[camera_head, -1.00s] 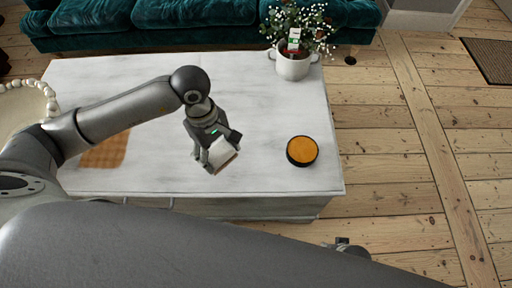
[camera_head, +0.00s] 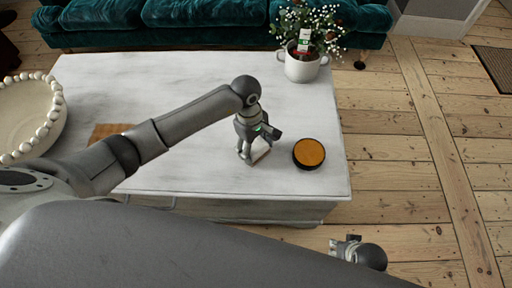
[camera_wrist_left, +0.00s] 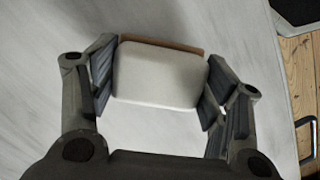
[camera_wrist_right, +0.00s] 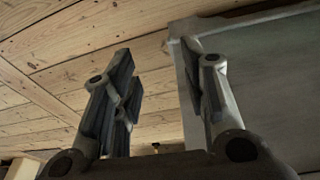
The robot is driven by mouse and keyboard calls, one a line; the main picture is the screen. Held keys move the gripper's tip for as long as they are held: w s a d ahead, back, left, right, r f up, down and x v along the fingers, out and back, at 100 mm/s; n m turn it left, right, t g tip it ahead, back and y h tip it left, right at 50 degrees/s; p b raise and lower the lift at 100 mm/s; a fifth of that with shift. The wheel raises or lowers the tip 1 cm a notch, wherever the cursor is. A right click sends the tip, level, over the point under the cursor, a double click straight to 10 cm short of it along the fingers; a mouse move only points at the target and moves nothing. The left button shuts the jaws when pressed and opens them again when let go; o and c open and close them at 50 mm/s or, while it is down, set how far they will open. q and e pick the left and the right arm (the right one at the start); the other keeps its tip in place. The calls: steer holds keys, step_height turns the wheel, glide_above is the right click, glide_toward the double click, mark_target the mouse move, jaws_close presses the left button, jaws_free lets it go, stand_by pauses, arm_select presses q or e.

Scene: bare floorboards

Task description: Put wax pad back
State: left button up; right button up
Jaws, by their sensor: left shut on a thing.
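The wax pad (camera_wrist_left: 158,76), white with a brown edge, is held between the fingers of my left gripper (camera_wrist_left: 160,92). In the head view, my left gripper (camera_head: 252,157) and the pad (camera_head: 262,157) are just left of a round black tin with an orange top (camera_head: 309,153). I cannot tell whether the pad touches the tabletop. My right gripper (camera_wrist_right: 165,85) is open and empty. In the head view it shows (camera_head: 345,247) low beside the table's front right corner, partly hidden by my arm.
The white table (camera_head: 200,90) bears a potted plant (camera_head: 302,65) at the back right, a beaded bowl (camera_head: 35,110) at the left and a brown woven mat (camera_head: 108,132) partly behind my arm. A teal sofa (camera_head: 200,14) stands behind.

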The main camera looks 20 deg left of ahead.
arm_select(q)
steer(key=shift+f, duration=0.35)
arm_select(e)
steer(key=shift+r, duration=0.2)
arm_select(q)
steer(key=shift+f, duration=0.1)
steer(key=o, duration=0.9)
arm_select(e)
steer(key=shift+w+r, duration=0.15)
steer(key=shift+r, duration=0.25)
arm_select(q)
steer(key=r, duration=0.4)
steer(key=a+r+p, duration=0.1)
steer(key=r, duration=0.3)
steer(key=w+r, duration=0.1)
steer(key=r, duration=0.3)
steer(key=shift+a+p, duration=0.3)
steer(key=shift+a, duration=0.05)
arm_select(e)
step_height(320, 180, down, 6)
steer(key=s, duration=0.2)
steer(key=shift+r, duration=0.15)
steer(key=shift+d, duration=0.1)
